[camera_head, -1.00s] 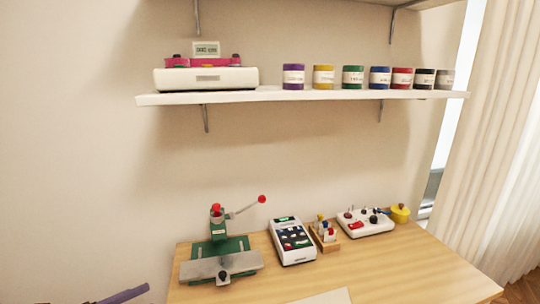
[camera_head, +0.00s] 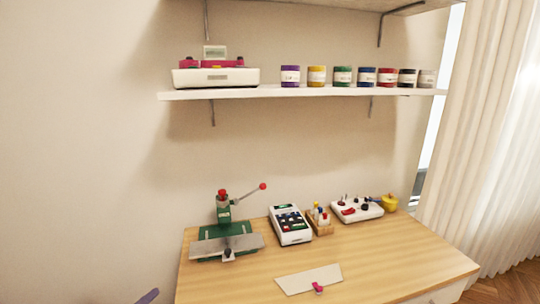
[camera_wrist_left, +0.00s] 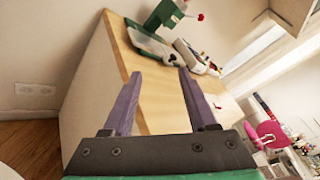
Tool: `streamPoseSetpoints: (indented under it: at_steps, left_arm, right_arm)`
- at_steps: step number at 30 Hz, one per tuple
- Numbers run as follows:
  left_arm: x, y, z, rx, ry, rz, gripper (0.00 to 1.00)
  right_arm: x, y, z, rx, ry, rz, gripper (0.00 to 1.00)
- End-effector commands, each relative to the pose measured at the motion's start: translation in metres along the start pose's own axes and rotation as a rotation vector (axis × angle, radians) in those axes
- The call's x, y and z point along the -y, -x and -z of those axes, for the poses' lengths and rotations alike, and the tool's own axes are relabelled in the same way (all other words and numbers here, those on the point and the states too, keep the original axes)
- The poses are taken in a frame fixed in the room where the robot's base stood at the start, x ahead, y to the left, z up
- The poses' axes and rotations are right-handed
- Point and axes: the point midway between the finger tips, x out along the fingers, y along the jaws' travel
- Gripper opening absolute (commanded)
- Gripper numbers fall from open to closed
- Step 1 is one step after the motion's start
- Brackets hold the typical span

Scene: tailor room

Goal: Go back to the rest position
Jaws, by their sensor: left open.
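My left gripper (camera_wrist_left: 157,100) is open and empty in the left wrist view, its two purple fingers spread apart with the wooden table (camera_wrist_left: 150,88) beyond them. In the head view only a purple tip of my left gripper (camera_head: 148,297) shows at the bottom left edge, left of the table (camera_head: 220,285) and apart from it. My right gripper is not in view.
A green press with a red-knobbed lever (camera_head: 225,215) stands at the table's left. A white keypad device (camera_head: 290,225), a small wooden holder (camera_head: 320,222) and a white control box (camera_head: 356,210) stand along the back. A pale sheet (camera_head: 300,281) lies in front. A shelf (camera_head: 300,92) holds several jars.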

Motion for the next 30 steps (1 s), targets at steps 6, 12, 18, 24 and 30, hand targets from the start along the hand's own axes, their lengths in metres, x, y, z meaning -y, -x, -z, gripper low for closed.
streamPoseSetpoints:
  at_steps: [6,12,18,24,30]
  left_arm:
    - [-0.042,0.009,0.036,0.170,0.727,-0.367,0.58]
    - [-0.056,0.044,0.097,0.398,1.421,-0.718,0.58]
    - [-0.040,0.077,0.145,0.595,1.846,-0.976,0.58]
    - [-0.011,0.111,0.183,0.793,2.140,-1.213,0.58]
    - [-0.060,0.096,0.228,0.813,2.126,-1.268,0.58]
  right_arm:
    - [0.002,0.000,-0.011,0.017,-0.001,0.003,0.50]
    - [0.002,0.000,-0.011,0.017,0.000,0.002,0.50]
    - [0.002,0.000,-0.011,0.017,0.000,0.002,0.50]
    - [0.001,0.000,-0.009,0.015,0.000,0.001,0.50]
    - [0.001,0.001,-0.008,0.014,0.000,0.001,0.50]
